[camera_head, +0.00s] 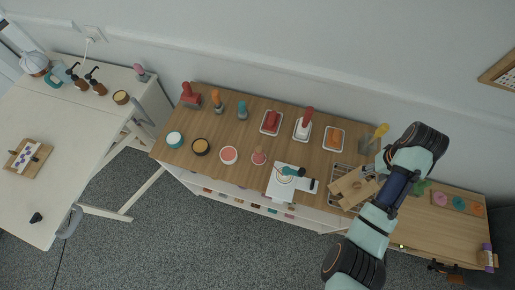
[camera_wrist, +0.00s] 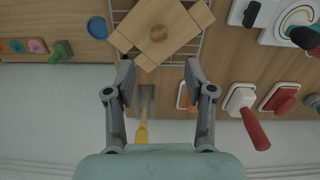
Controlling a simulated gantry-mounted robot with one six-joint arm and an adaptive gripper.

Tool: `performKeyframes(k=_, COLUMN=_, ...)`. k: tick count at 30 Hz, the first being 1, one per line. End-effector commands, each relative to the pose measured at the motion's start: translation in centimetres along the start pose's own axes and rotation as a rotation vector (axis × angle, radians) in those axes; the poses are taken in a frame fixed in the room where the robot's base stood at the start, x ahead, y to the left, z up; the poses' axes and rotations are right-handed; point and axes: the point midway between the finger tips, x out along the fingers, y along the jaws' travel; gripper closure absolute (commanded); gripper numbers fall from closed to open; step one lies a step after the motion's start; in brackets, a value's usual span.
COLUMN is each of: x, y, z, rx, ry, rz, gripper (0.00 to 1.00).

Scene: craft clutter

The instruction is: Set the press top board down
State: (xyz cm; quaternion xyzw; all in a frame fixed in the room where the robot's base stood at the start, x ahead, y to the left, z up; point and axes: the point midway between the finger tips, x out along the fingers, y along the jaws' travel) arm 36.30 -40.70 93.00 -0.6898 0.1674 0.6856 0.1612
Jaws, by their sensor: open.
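A light wooden board (camera_head: 350,188), which looks like the press top board, lies at an angle on a wire rack (camera_head: 337,172) near the right end of the long wooden counter. In the wrist view the board (camera_wrist: 176,20) has a small tan mark in its middle and narrower wooden pieces at its corners. The wire rack (camera_wrist: 198,47) shows around it. My gripper (camera_wrist: 160,70) is open, with its fingertips apart on either side of the board's near corner. Nothing is held between them. Whether the fingers touch the board cannot be told. In the head view my arm hides part of the gripper.
White trays with stamps (camera_head: 303,128) stand along the back of the counter. A white sheet with a teal-handled tool (camera_head: 291,172) lies left of the rack. Coloured discs (camera_head: 458,204) lie on the right.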

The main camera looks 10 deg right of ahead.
Motion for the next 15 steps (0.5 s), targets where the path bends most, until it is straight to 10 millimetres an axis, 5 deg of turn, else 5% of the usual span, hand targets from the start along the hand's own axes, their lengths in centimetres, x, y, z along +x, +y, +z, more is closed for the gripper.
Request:
performKeyframes(k=2, x=-0.1, y=-3.0, z=-1.1, rx=-0.039, ry=0.062, rz=0.020, gripper=0.46)
performKeyframes(k=4, x=-0.9, y=-8.2, z=-2.4, rx=-0.096, ry=0.180, rz=0.046, gripper=0.46)
performKeyframes(k=7, x=-3.6, y=-18.6, z=-2.7, rx=-0.202, ry=0.431, rz=0.050, gripper=0.46)
performKeyframes(k=9, x=-6.7, y=-25.8, z=-0.8, rx=-0.272, ry=0.615, rz=0.011, gripper=0.46)
performKeyframes(k=12, x=-11.5, y=-33.3, z=3.6, rx=-0.349, ry=0.838, rz=-0.086, gripper=0.46)
performKeyframes(k=15, x=-15.4, y=-37.6, z=8.1, rx=-0.395, ry=0.986, rz=-0.185, gripper=0.46)
